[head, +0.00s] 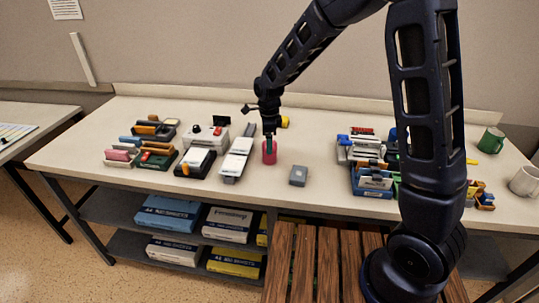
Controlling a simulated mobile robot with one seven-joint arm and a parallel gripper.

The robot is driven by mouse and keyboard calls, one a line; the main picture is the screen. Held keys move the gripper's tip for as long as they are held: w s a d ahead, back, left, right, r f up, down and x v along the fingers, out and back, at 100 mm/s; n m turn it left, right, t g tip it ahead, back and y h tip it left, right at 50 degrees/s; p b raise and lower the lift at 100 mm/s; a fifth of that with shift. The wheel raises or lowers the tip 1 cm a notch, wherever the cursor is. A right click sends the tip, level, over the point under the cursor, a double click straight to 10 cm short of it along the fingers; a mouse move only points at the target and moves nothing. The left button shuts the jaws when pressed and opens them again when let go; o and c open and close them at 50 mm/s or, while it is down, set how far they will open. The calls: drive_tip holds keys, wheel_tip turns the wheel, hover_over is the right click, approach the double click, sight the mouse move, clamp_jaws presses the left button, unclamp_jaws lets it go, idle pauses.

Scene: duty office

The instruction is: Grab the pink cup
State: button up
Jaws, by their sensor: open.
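The pink cup (269,157) stands on the white table (318,165), near its middle. It is small and reddish pink, and it looks upright. My gripper (269,141) points straight down from above, with its fingertips at the cup's rim. The fingers overlap the cup's top in the picture. I cannot tell from this one view whether they are inside the rim, around it or touching it. My gripper is open.
White devices (237,155) and a stapler (195,162) lie left of the cup. A blue organizer (370,185), a green mug (491,140) and a white mug (524,181) stand farther right. Boxes fill the lower shelves.

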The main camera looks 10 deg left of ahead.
drive_tip(key=shift+w+f, duration=0.2)
drive_tip(key=shift+f, duration=2.9)
drive_tip(key=shift+c, duration=0.3)
drive_tip(key=c, duration=1)
